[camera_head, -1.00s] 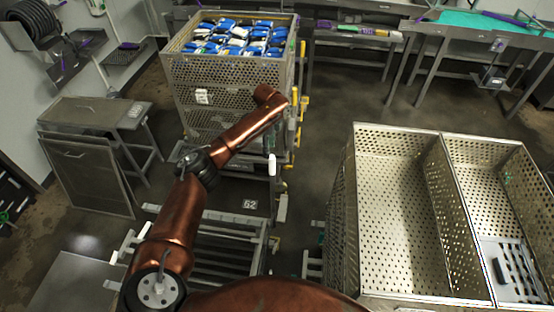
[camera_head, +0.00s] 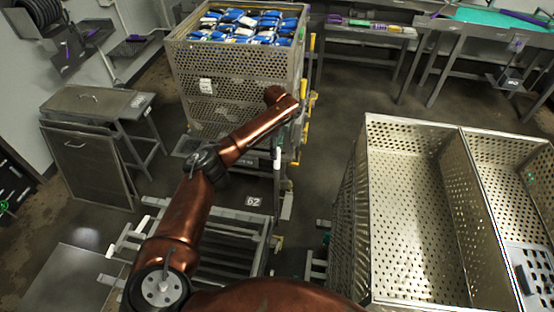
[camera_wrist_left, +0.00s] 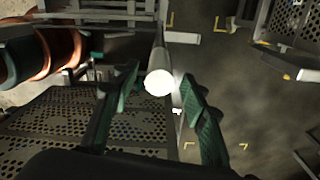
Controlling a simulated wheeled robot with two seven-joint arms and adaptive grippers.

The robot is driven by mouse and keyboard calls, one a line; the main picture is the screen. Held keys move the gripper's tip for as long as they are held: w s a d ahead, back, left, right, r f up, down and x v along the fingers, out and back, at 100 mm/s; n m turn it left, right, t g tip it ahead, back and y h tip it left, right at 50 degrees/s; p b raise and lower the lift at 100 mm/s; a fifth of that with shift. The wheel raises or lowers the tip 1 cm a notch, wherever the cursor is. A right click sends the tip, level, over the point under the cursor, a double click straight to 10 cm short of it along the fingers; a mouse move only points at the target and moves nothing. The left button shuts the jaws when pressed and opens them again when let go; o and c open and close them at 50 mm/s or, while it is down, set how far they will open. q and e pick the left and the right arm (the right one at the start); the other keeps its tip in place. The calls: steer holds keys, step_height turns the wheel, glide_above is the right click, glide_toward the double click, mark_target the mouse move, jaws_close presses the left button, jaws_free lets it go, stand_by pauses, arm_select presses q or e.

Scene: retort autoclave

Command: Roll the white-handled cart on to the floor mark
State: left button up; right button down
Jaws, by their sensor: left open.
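A white handle (camera_head: 277,159) stands upright at the right side of the lower frame near the tall perforated crate. In the left wrist view, a pale bar with a round white end (camera_wrist_left: 159,82) lies between the two green fingers of my left gripper (camera_wrist_left: 157,88). The fingers are apart, one on each side of it, and I cannot tell whether they touch it. In the head view my copper left arm hides most of this gripper. Yellow corner marks (camera_wrist_left: 188,145) lie on the dark floor in the left wrist view. My right gripper is not seen.
The perforated crate (camera_head: 235,72) holds blue and white packs. A slatted metal frame (camera_head: 215,262) lies below my left arm. A large empty-looking perforated basket (camera_head: 362,215) stands at the right. A metal bench (camera_head: 100,103) is at the left. Bare floor (camera_head: 345,110) shows in the middle.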

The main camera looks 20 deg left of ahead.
arm_select(q)
step_height(320, 180, down, 6)
steer(key=shift+r+p, duration=0.1)
steer(key=shift+p, duration=0.2)
steer(key=shift+c, duration=0.3)
jaws_close()
stand_by(0.4)
